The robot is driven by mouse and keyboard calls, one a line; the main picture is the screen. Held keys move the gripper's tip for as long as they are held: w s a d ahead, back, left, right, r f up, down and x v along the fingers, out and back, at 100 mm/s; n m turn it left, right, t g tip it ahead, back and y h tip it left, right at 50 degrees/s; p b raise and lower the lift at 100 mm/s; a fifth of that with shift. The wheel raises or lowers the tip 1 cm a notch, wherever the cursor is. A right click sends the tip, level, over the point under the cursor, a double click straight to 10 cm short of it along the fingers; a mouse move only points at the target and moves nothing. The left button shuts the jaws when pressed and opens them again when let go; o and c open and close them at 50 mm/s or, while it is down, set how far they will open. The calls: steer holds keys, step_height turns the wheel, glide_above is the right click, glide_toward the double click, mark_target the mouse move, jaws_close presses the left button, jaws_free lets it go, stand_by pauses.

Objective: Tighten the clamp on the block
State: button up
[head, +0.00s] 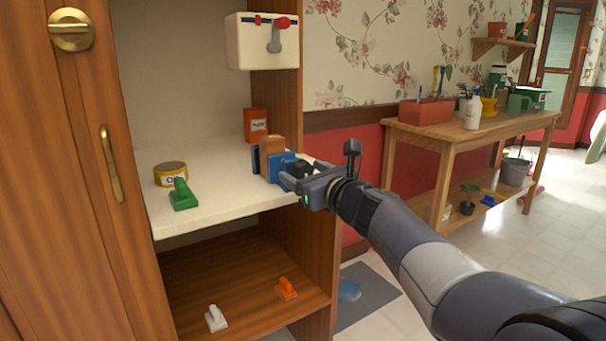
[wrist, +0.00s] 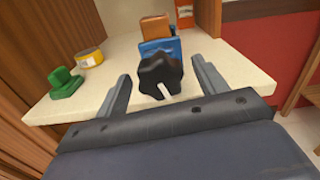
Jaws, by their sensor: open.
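The blue clamp (head: 280,168) stands on the white shelf, with the orange-brown block (head: 271,147) between its blue jaws. In the wrist view the clamp (wrist: 158,47) and the block (wrist: 155,29) are ahead of my gripper, and the clamp's black knob (wrist: 161,79) points toward me. My gripper (head: 303,182) is open at the knob. In the wrist view, its two fingers (wrist: 163,85) lie on either side of the knob, with gaps showing. Part of the clamp is hidden behind the knob.
A yellow can (head: 171,177) and a green clamp-like object (head: 183,197) sit left on the shelf (head: 228,198). An orange box (head: 256,127) stands behind. A white box with a red-knobbed lever (head: 262,42) hangs above. White and orange items lie below.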

steer(key=shift+w+a, duration=0.3)
steer(key=shift+w, duration=0.15)
steer(key=c, duration=1)
steer(key=shift+m, duration=0.3)
